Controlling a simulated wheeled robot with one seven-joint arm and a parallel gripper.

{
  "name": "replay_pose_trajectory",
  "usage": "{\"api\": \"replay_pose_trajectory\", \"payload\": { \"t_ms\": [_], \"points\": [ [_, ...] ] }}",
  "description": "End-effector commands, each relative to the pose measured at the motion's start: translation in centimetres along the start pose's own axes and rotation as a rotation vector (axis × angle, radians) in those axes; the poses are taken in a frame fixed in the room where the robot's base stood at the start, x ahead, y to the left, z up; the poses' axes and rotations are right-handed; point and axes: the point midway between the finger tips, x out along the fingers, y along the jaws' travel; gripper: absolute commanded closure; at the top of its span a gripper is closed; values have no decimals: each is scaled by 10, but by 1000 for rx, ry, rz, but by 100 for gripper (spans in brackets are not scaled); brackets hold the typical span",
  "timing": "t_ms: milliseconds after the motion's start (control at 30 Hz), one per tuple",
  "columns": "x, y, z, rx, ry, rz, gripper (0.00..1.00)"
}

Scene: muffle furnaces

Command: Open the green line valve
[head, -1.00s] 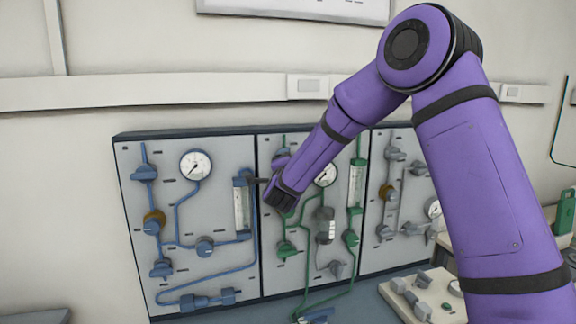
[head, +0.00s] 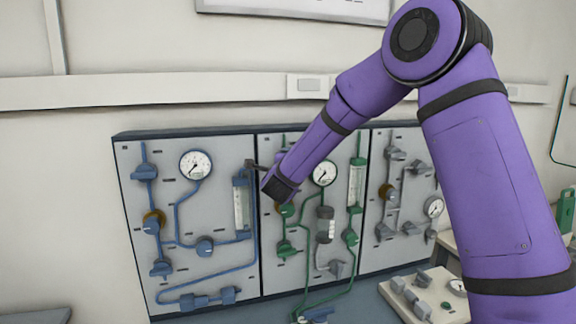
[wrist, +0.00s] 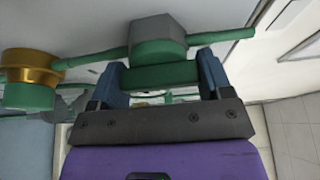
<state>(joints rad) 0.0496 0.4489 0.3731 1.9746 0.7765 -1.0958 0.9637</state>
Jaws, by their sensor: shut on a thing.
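The green line valve shows in the wrist view as a grey angular body (wrist: 157,33) on a green pipe (wrist: 97,58), with a green handle (wrist: 164,76). My gripper (wrist: 162,68) has its two blue fingers on either side of this handle and is shut on it. In the head view my purple arm reaches the upper left of the middle panel (head: 336,262), where the hand and wrist (head: 279,183) hide the valve and the fingers.
A brass-and-green fitting (wrist: 31,78) sits left of the valve in the wrist view. In the head view, a pressure gauge (head: 324,173) and green flowmeter (head: 356,184) stand to the right. Blue piping and another flowmeter (head: 242,205) are on the left panel.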

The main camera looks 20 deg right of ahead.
Motion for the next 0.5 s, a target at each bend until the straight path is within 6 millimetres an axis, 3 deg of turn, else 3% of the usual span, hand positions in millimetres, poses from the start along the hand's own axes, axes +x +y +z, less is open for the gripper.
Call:
{"api": "replay_pose_trajectory", "payload": {
  "t_ms": [167, 200, 267, 500],
  "points": [
    [0, 1, 0, 0, 1, 3, 51],
    [0, 1, 0, 0, 1, 3, 19],
    [0, 1, 0, 0, 1, 2, 5],
    [0, 1, 0, 0, 0, 1, 2]
  ]
}}
